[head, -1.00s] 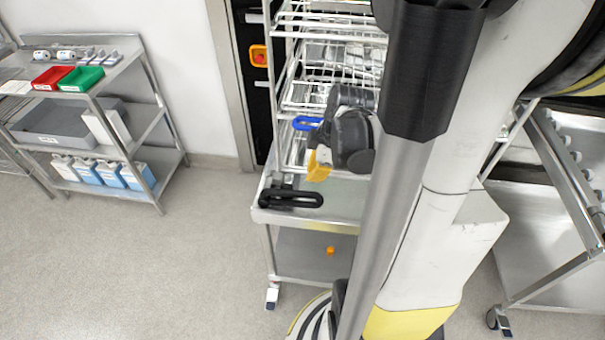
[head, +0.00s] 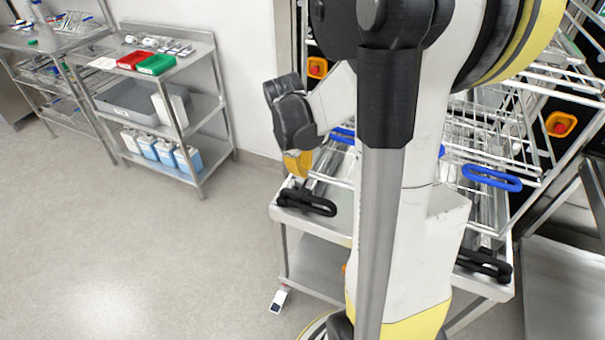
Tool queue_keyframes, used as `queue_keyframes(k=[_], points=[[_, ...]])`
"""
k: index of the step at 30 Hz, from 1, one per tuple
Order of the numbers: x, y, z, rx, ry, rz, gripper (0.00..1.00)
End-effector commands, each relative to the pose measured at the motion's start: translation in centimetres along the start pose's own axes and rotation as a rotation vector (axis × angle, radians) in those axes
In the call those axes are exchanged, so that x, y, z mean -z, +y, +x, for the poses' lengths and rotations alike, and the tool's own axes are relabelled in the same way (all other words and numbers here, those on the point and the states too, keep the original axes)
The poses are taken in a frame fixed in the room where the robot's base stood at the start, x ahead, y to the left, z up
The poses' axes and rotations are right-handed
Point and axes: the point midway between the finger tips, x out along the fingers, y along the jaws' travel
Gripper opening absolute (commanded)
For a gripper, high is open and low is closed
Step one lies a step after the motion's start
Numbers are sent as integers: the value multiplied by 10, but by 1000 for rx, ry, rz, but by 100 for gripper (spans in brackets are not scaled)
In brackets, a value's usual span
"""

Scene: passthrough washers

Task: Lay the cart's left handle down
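The steel cart (head: 322,229) stands in front of me, partly hidden behind my arm. Its left handle, a black elongated loop (head: 306,202), is at the left end of the cart top. I cannot tell whether it is raised or lying flat. A similar black handle (head: 485,264) is at the right end. My gripper (head: 297,165) shows as a dark body with a yellow lower part, just above the left handle in the picture. It looks apart from the handle. The fingers are not clear enough to tell whether they are open or shut.
A steel shelf (head: 190,112) with red and green bins and bottles stands at the left by the wall. The floor (head: 130,250) at the left front is clear.

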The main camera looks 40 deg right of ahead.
Motion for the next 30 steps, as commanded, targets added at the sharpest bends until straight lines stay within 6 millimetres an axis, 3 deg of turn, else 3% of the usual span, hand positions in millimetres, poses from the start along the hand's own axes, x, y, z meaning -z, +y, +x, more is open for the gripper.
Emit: queue_keyframes(k=[1, 6, 13, 19, 30], points=[[0, -1, 16, 0, 0, 1, 0], [0, -1, 54, 1, 1, 2, 0], [0, -1, 92, 1, 1, 0, 0], [0, -1, 105, 1, 1, 0, 0], [0, -1, 106, 1, 1, 0, 0]])
